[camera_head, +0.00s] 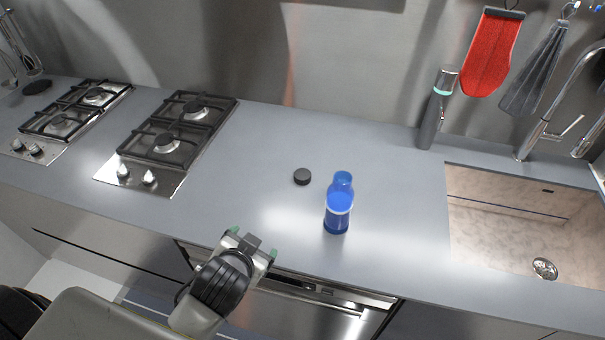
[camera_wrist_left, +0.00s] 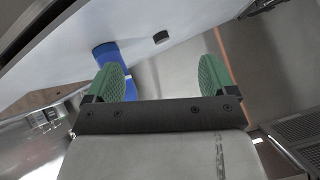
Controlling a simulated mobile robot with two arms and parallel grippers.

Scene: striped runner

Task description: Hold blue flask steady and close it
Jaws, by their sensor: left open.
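The blue flask (camera_head: 338,208) stands upright on the grey counter near its front edge, with no cap on its top. A small black cap (camera_head: 302,177) lies on the counter to the left of and behind the flask. My left gripper (camera_head: 253,239) is at the counter's front edge, to the left of the flask, open and empty. In the left wrist view the left gripper's green fingers (camera_wrist_left: 160,82) are apart; the flask (camera_wrist_left: 118,60) shows behind the left finger, partly covered, and the cap (camera_wrist_left: 161,37) lies beyond. My right gripper is not in view.
Two gas hobs (camera_head: 178,137) are set in the counter at the left. A sink (camera_head: 520,225) with a tap (camera_head: 545,130) is at the right. A grey bottle (camera_head: 436,110) stands by the back wall. The counter around the flask and cap is clear.

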